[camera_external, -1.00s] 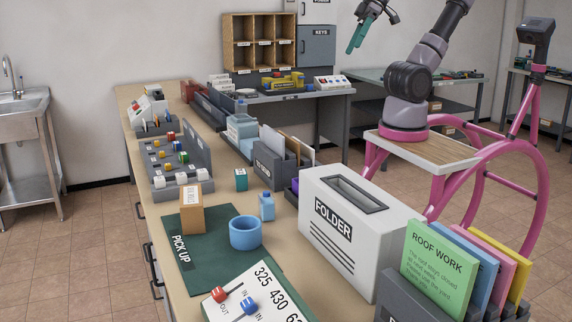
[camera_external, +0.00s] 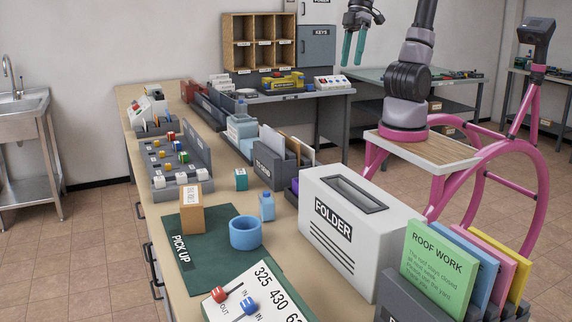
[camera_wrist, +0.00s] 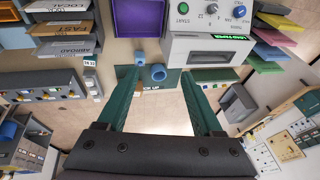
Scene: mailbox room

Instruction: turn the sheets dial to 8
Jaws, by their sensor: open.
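In the outside view the white FOLDER machine (camera_external: 365,235) stands on the bench, its control panel not showing there. In the wrist view a white machine (camera_wrist: 188,52), likely the same one, shows a green START button (camera_wrist: 183,8), a small dial (camera_wrist: 212,9) and a second dial (camera_wrist: 240,12) at the top edge. The dial labels and settings are too small to read surely. My gripper (camera_external: 353,48) has green fingers and hangs in the air above and behind the machine. In the wrist view its fingers (camera_wrist: 160,100) are spread, empty, and apart from both dials.
A blue cup (camera_external: 246,233) and a small box (camera_external: 190,210) stand on the PICK UP mat left of the machine. A rack of coloured folders (camera_external: 465,265) stands at the right front. A purple tray (camera_wrist: 139,18) lies beside the machine. The air around my gripper is clear.

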